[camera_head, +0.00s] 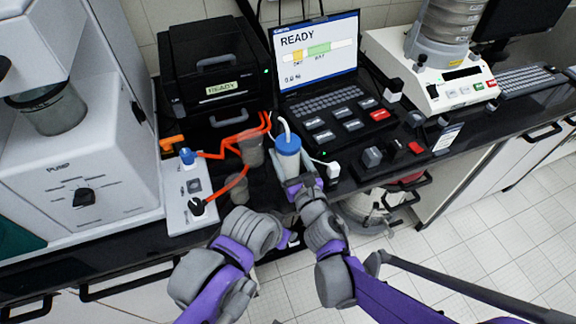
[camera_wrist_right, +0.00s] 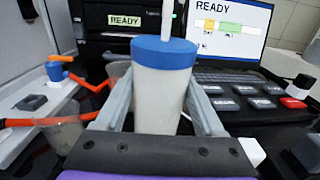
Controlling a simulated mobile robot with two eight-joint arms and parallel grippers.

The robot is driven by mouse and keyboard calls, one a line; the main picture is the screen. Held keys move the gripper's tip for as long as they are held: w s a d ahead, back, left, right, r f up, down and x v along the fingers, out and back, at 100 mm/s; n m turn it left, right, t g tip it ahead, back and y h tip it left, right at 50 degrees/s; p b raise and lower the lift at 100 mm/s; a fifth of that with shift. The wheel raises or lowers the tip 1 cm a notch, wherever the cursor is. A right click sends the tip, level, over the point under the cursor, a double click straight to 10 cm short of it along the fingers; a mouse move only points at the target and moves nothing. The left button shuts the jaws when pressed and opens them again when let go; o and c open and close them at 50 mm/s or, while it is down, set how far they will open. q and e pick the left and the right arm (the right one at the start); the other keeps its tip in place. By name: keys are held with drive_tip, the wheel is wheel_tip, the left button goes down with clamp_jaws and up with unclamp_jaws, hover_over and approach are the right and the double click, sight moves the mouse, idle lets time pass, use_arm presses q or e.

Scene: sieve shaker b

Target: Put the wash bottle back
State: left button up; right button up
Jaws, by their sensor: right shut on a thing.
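The wash bottle (camera_head: 287,160) has a pale translucent body, a blue cap and a white spout. It is upright over the front part of the dark bench, in front of the laptop. My right gripper (camera_head: 303,183) is shut on its body from the near side. In the right wrist view the bottle (camera_wrist_right: 161,95) stands between the two grey fingers, cap above them. Whether its base touches the bench is hidden. My left arm's grey wrist (camera_head: 252,228) is low, left of the right arm; its fingers are not clear.
Two translucent cups with orange tubing (camera_head: 236,187) stand left of the bottle, beside a white valve panel (camera_head: 190,205). The laptop (camera_head: 318,60) and a red-and-grey button panel (camera_head: 347,125) are behind and right. A sieve shaker (camera_head: 435,85) stands farther right.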

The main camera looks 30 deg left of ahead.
sight(292, 173)
wheel_tip(292, 173, down, 3)
drive_tip(key=shift+w+f+b, duration=0.1)
drive_tip(key=shift+w+b, duration=0.05)
drive_tip(key=shift+b, duration=0.15)
drive_tip(key=shift+f, duration=0.35)
drive_tip(key=shift+f, duration=0.15)
drive_tip(key=o, duration=0.8)
drive_tip(key=shift+o, duration=0.2)
